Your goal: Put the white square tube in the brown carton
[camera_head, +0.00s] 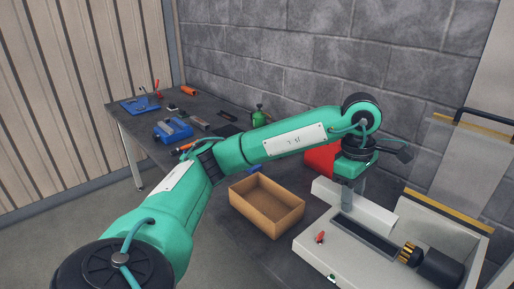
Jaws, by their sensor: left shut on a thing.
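The white square tube (377,214) is a long pale bar above the grey-white feed rack (312,251). My left gripper (346,202) comes down on it from above, near its middle, and is shut on it; the fingertips are small and partly hidden. The brown carton (267,227) is open at the top and looks empty. It stands on the dark bench to the left of the rack and the gripper. My right gripper is not in view.
The rack has a dark slot and a black cylinder (438,267) with a yellow-striped end. A red box (320,160) stands behind my left arm. A green bottle (258,117), a blue tool (172,130) and several small items lie farther back on the bench.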

